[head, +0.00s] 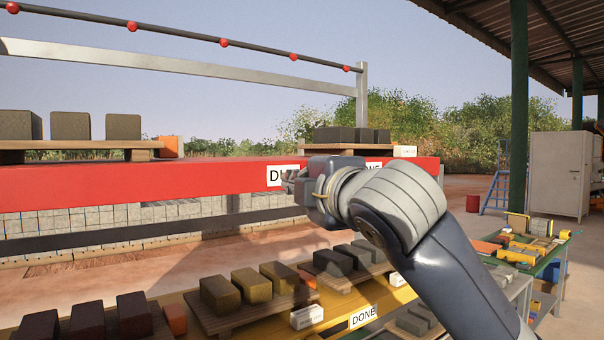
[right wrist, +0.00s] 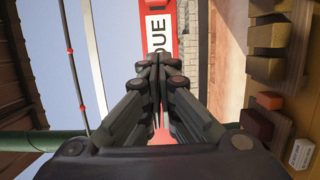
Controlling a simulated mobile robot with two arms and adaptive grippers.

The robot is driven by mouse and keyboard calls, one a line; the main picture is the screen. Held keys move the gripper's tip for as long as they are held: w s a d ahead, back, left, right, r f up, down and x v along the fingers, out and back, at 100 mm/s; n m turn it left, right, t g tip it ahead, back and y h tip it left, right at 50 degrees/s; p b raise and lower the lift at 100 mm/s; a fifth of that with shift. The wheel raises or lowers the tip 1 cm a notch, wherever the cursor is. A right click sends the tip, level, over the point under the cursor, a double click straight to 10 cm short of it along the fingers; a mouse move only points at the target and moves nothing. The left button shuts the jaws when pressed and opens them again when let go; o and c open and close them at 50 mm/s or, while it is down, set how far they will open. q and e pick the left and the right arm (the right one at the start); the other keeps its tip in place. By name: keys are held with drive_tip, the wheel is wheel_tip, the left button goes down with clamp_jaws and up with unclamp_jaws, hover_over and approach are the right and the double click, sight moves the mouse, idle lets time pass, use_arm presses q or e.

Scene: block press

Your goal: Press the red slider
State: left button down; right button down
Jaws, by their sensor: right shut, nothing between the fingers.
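A long red beam (head: 120,186) runs across the head view from the left edge to behind my right arm; it is the largest red thing, but I cannot tell for sure that it is the slider. My right gripper (head: 289,183) is shut and empty in front of the beam, beside a white label (head: 279,176). In the right wrist view the shut fingertips (right wrist: 157,64) point toward the red face (right wrist: 158,10) with the label "DUE" (right wrist: 158,35). I cannot tell whether they touch it. My left gripper is not in view.
Dark blocks stand on wooden boards on a shelf (head: 80,155) above the beam and on a yellow lower bench (head: 335,324) marked "DONE". A rail with red balls (head: 223,43) runs overhead. A cluttered green table (head: 552,258) stands at right.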

drive_tip(key=p+x, duration=0.3)
drive_tip(key=x, duration=0.4)
drive_tip(key=shift+w+r, duration=0.15)
drive_tip(key=shift+w, duration=0.15)
drive_tip(key=w+d+p, duration=0.2)
drive_tip(key=d, duration=0.1)
drive_tip(key=shift+w, duration=0.4)
drive_tip(key=shift+a, duration=0.15)
